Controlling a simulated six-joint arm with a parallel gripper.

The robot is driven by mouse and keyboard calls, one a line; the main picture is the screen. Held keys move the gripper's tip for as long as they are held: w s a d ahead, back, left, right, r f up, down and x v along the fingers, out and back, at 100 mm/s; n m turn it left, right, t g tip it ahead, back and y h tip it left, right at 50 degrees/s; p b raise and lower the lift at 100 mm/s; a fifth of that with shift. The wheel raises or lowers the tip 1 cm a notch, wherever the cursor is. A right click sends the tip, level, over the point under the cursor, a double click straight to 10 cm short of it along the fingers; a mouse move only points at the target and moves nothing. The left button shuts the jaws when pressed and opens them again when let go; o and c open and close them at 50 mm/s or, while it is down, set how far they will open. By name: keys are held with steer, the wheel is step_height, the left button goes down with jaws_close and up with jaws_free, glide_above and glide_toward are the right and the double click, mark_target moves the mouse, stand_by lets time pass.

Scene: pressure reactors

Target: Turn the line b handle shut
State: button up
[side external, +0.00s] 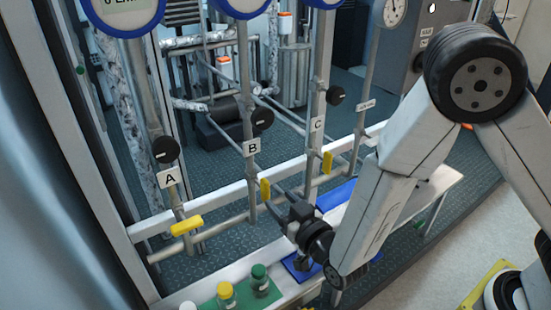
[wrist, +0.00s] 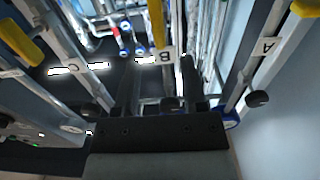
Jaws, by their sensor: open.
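The line B handle (side external: 265,189) is a yellow lever on the pipe under the B label (side external: 252,147). It stands upright, along its pipe. In the wrist view the same yellow handle (wrist: 157,22) shows at the top centre, above the B label (wrist: 165,57). My gripper (side external: 281,204) is open and empty, just right of and slightly below the line B handle in the side view. In the wrist view my gripper's dark fingers (wrist: 160,83) point toward line B, with the handle beyond them. I cannot tell the exact gap.
The line A handle (side external: 187,226) lies crosswise to its pipe; the line C handle (side external: 327,162) stands upright. Black round knobs (side external: 262,118) sit on the pipes above. Capped bottles (side external: 226,294) stand on a green mat below. A white rail (side external: 210,196) crosses behind the pipes.

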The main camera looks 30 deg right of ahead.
mark_target(268, 188)
steer(key=shift+w, duration=3.5)
steer(key=shift+c, duration=0.2)
jaws_close()
